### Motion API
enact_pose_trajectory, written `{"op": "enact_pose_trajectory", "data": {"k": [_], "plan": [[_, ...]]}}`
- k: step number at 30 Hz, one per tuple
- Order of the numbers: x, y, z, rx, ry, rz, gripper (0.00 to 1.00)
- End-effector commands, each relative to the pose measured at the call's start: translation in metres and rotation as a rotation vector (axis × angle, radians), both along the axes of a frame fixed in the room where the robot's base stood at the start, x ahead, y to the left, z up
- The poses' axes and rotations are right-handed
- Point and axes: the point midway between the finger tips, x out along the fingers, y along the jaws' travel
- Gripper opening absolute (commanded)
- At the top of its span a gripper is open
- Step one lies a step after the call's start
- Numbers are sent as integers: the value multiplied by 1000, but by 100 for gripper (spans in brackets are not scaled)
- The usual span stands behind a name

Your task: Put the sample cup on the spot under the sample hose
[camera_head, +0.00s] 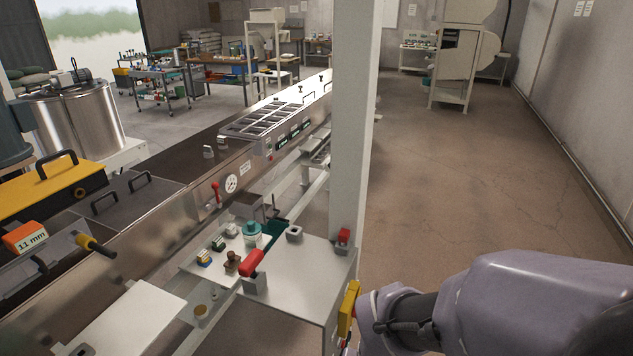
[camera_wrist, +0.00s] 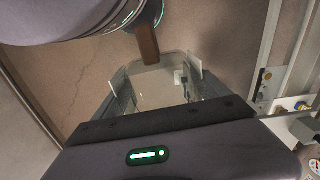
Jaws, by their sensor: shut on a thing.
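In the wrist view my gripper (camera_wrist: 160,88) is shut on a clear, see-through cup (camera_wrist: 158,72), which I take to be the sample cup. The cup sits between the two dark fingers, and the floor shows behind it. A brown bar lies across its far edge; I cannot tell whether they touch. In the head view my arm reaches in from the lower right, and the gripper and cup cannot be made out. I cannot pick out the sample hose or the spot under it in either view.
A white cabinet top (camera_head: 305,274) stands left of my arm, with a red-handled item (camera_head: 253,268) at its edge. A white post (camera_head: 352,120) rises behind it. A long steel machine (camera_head: 160,250) runs along the left. The floor aisle (camera_head: 470,170) on the right is clear.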

Motion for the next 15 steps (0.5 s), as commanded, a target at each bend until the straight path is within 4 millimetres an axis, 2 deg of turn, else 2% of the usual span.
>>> {"op": "enact_pose_trajectory", "data": {"k": [1,8,15], "plan": [[6,-1,-13,0,0,8,43],[45,-11,-65,0,0,88,43],[102,-33,-146,1,1,210,43]]}}
